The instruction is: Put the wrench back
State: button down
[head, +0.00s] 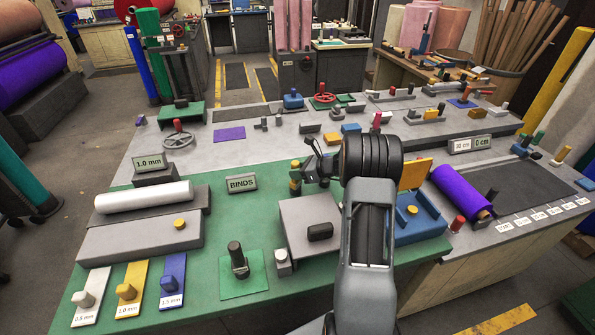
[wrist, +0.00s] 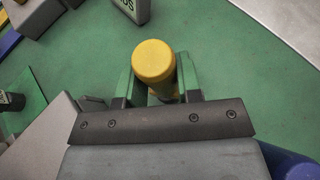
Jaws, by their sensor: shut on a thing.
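In the wrist view the handle's round yellow top (wrist: 153,60) sits between the two fingers of my gripper (wrist: 158,82). No wrench shape can be made out; whether this handle is part of the wrench I cannot tell. The handle's lower end is hidden, so I cannot tell whether it touches the mat.
A grey block (head: 303,215) with a dark knob is just in front. A blue tray (head: 424,226) lies right of my arm, with a purple roll (head: 458,190) beyond it. Open green mat (head: 222,222) lies left of the block.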

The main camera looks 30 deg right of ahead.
jog(key=shift+f, duration=0.2)
jog(key=c, duration=0.7)
grip_release()
jog(key=shift+s+d, duration=0.1)
jog(key=b+v, duration=0.2)
jog(key=v, duration=0.9)
jog(key=shift+s+d+r, duration=0.15)
jog(key=shift+s+d, duration=0.05)
jog(key=shift+s, duration=0.1)
